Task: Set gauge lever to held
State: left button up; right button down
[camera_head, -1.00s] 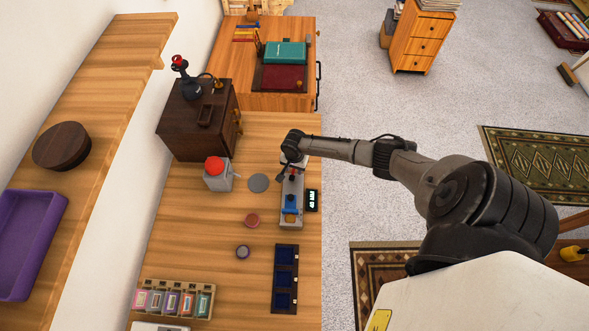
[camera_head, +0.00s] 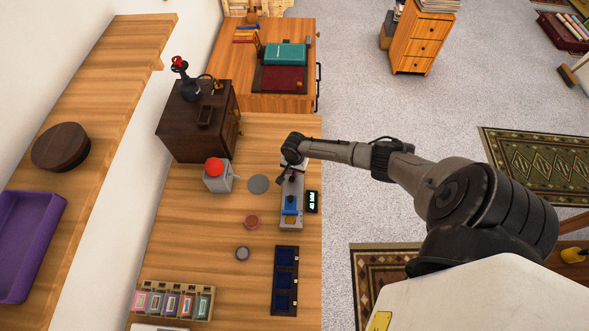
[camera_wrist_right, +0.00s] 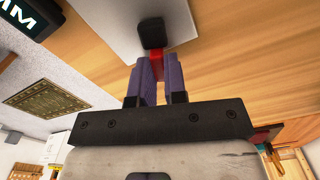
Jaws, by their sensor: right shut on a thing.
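The gauge (camera_head: 291,217) is a narrow grey device with a blue part, at the right edge of the wooden table. A small black display with pale text (camera_head: 312,202) sits beside it. My right gripper (camera_head: 289,179) is over the gauge's far end. In the wrist view my right gripper (camera_wrist_right: 157,78) is shut on the red lever (camera_wrist_right: 157,60), which has a dark block (camera_wrist_right: 152,34) at its end. The fingers hide part of the lever, so its exact setting is unclear. My left gripper is not in view.
A dark cabinet (camera_head: 182,130) stands at the back left. The table's middle is mostly clear.

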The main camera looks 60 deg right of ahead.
jog(key=shift+w+r+n+p, duration=0.15)
jog(key=shift+n+p, duration=0.15)
jog(key=shift+n, duration=0.2)
jog(key=c, duration=1.2)
grip_release()
jog(key=shift+o, duration=0.2)
jog(key=shift+r, duration=0.3)
notch_tip(320, 180, up, 13)
jog(key=p, duration=0.2)
jog(key=shift+p, duration=0.4)
